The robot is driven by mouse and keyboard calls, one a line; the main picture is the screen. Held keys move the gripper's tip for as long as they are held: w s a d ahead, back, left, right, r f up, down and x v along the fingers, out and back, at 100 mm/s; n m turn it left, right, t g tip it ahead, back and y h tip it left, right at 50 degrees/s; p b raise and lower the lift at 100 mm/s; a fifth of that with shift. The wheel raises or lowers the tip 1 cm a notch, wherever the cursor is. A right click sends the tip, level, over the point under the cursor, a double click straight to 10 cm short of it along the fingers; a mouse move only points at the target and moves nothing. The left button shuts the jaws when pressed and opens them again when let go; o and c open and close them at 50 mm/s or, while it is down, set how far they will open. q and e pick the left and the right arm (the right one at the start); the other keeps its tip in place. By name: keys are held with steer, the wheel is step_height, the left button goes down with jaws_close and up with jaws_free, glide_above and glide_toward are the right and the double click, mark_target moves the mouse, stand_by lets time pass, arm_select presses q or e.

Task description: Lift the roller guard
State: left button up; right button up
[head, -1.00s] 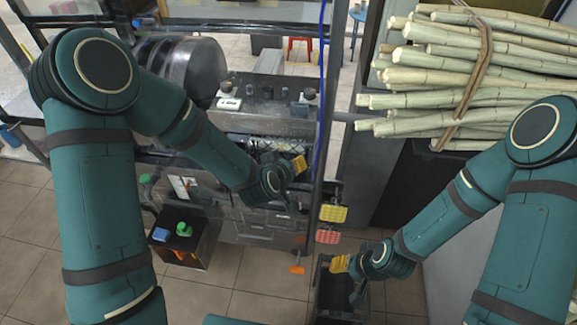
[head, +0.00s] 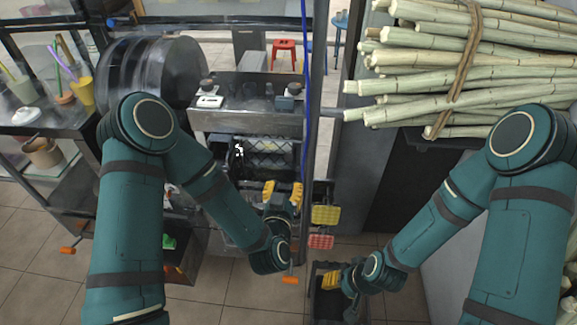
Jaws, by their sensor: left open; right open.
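The roller guard (head: 275,146) looks like a meshed panel in the opening of the grey press (head: 245,97), in the middle of the head view. A dark part with a white mark (head: 239,155) sits at its left. My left gripper (head: 283,190) is open, with its yellow fingertips pointing up toward the press, below the guard and apart from it in the picture. My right gripper (head: 331,279) is open and empty at the lower middle, beside a dark bin. The lower part of the press front is hidden behind my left arm.
Bundled sugarcane (head: 440,70) lies at the upper right. Yellow (head: 326,215) and red (head: 321,242) pads hang right of the press. A dark bin (head: 322,312) stands below my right gripper. A shelf with cups (head: 40,115) is at the left. A red stool (head: 284,50) stands behind.

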mark_target(289, 158)
arm_select(q)
steer(key=shift+t+y, duration=0.4)
steer(key=shift+t, duration=0.2)
steer(key=w, duration=0.4)
steer(key=w+b, duration=0.1)
steer(key=w, duration=0.3)
steer(key=w+b, duration=0.1)
steer(key=w, duration=0.3)
steer(key=shift+w+f, duration=0.25)
jaws_close()
